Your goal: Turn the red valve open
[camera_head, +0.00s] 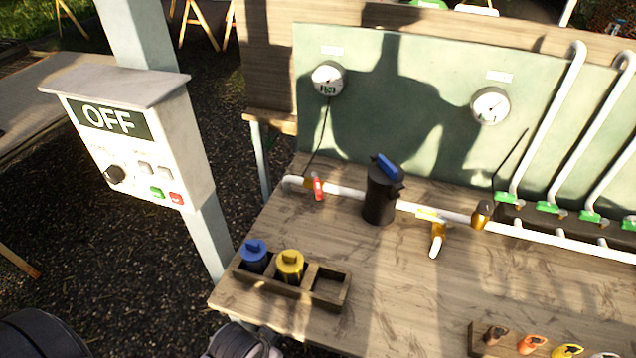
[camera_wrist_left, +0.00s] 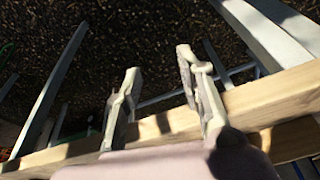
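The red valve (camera_head: 318,187) is a small red handle on the white pipe near its left end, at the back left of the workbench in the head view. It points roughly across the pipe. My left gripper (camera_wrist_left: 157,70) is open in the left wrist view, its two fingers apart with nothing between them but the view of the wooden bench edge (camera_wrist_left: 265,102) and dark ground. It is well away from the red valve. A grey part of my arm shows at the bottom of the head view. My right gripper is not in view.
A black canister (camera_head: 381,195) stands right of the valve by the white pipe (camera_head: 345,191). A wooden rack (camera_head: 332,299) holds blue and yellow containers at the front left. A control box (camera_head: 140,140) reads OFF. Gauges (camera_head: 328,78) hang on the green panel (camera_head: 425,120).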

